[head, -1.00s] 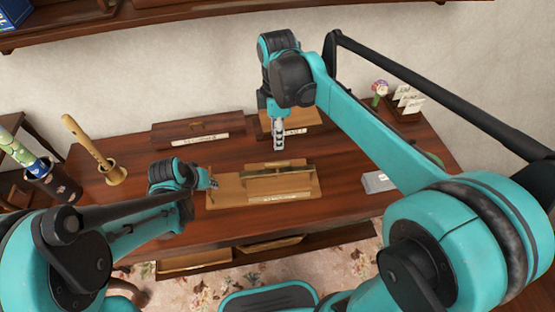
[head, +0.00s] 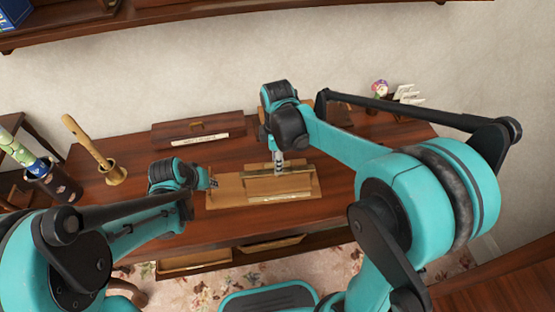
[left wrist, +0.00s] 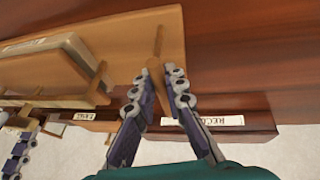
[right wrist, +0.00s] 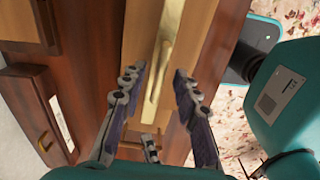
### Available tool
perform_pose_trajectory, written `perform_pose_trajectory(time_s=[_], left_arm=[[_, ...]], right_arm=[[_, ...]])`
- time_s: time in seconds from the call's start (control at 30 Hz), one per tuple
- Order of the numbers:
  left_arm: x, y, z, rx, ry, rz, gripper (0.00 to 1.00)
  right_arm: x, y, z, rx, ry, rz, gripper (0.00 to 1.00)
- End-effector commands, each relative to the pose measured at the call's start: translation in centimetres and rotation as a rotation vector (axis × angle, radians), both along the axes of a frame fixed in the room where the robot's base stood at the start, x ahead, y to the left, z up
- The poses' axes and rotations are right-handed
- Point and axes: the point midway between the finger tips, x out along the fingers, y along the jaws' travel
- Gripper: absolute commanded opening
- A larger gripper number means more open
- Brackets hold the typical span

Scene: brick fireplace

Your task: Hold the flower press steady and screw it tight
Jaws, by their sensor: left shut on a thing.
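The flower press (head: 232,199) is a light wooden board with a raised block and a brass-coloured bar, lying on the dark desk. My left gripper (head: 213,183) is at its left end, shut on a thin wooden part of the press. That part shows between the fingers in the left wrist view (left wrist: 157,75). My right gripper (head: 279,168) points down over the middle of the press. In the right wrist view its fingers (right wrist: 158,88) are apart with nothing between them, and the brass bar (right wrist: 163,65) lies beyond. Whether they touch the press is unclear.
A dark labelled box (head: 190,131) stands behind the press. A brass mortar with a pestle (head: 114,175) and a dark pot (head: 60,184) stand at left. Flowers and cards (head: 408,94) are at back right.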

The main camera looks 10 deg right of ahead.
Motion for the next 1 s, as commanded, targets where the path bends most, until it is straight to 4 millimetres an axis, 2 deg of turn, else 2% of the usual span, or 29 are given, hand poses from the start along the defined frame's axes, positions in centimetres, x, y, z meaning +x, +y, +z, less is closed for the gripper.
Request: perform_pose_trajectory(time_s=[0.03, 0.07, 0.17, 0.63, 1.0], left_arm=[[0.01, 0.0, -0.01, 0.0, 0.0, 0.0, 0.0], [0.01, 0.0, -0.01, 0.0, 0.0, 0.0, 0.0], [0.01, 0.0, -0.01, 0.0, 0.0, 0.0, 0.0], [0.02, -0.01, 0.0, 0.0, 0.0, 0.0, 0.0], [0.01, -0.01, 0.0, 0.0, 0.0, 0.0, 0.0]], right_arm=[[0.0, 0.0, 0.01, 0.0, 0.0, 0.0, 0.31], [0.0, 0.0, 0.01, 0.0, 0.0, 0.0, 0.26], [0.0, 0.0, 0.02, 0.0, 0.0, 0.0, 0.0], [0.0, 0.0, 0.04, 0.0, 0.0, -0.046, 0.0], [0.01, 0.0, 0.04, 0.0, 0.0, -0.308, 0.0]])
